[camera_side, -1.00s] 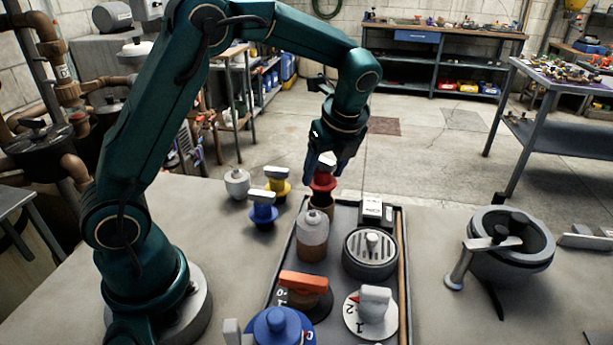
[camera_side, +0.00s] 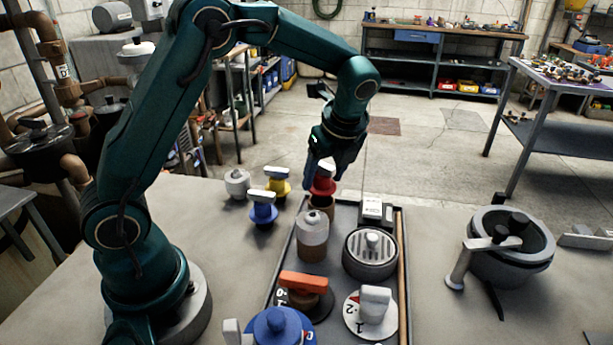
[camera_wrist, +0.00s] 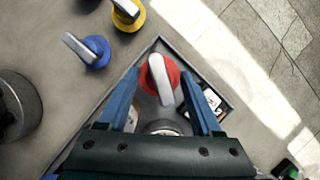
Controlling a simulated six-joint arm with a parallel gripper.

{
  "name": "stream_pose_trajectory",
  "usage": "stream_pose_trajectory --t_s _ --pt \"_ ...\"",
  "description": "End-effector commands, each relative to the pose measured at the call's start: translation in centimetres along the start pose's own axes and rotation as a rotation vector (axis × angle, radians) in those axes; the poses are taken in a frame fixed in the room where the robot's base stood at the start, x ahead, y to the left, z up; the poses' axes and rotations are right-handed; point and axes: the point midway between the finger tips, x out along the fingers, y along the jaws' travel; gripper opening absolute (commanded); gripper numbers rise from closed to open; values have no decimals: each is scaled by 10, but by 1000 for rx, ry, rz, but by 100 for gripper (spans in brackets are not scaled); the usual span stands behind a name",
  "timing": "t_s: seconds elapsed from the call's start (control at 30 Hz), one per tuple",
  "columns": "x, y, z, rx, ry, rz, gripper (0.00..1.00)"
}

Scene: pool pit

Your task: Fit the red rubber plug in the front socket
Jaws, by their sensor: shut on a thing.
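The red rubber plug (camera_side: 323,187) has a pale bar handle on top; it also shows in the wrist view (camera_wrist: 172,75). My gripper (camera_side: 328,172) is shut on it, with one blue finger on each side of the handle in the wrist view (camera_wrist: 160,80). The plug is over the mouth of a brown upright socket (camera_side: 321,206) at the far end of the dark tray. Plug and socket overlap in the side view, and I cannot tell how deep the plug sits. A grey-topped brown cylinder (camera_side: 312,242) stands in front of that socket.
The dark tray (camera_side: 343,219) also holds a grey slotted drain (camera_side: 371,252), an orange-handled dial (camera_side: 303,284) and a white numbered dial (camera_side: 370,306). Blue (camera_side: 262,210), yellow (camera_side: 277,183) and grey (camera_side: 237,183) plugs stand left of it. A grey pot (camera_side: 511,240) is at right.

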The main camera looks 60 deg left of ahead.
Motion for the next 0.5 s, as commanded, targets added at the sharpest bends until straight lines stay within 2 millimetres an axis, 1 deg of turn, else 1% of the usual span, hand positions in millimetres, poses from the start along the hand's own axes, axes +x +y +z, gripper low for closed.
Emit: stream_pose_trajectory --t_s 0.5 --pt "18 0 -8 1 -1 1 10"
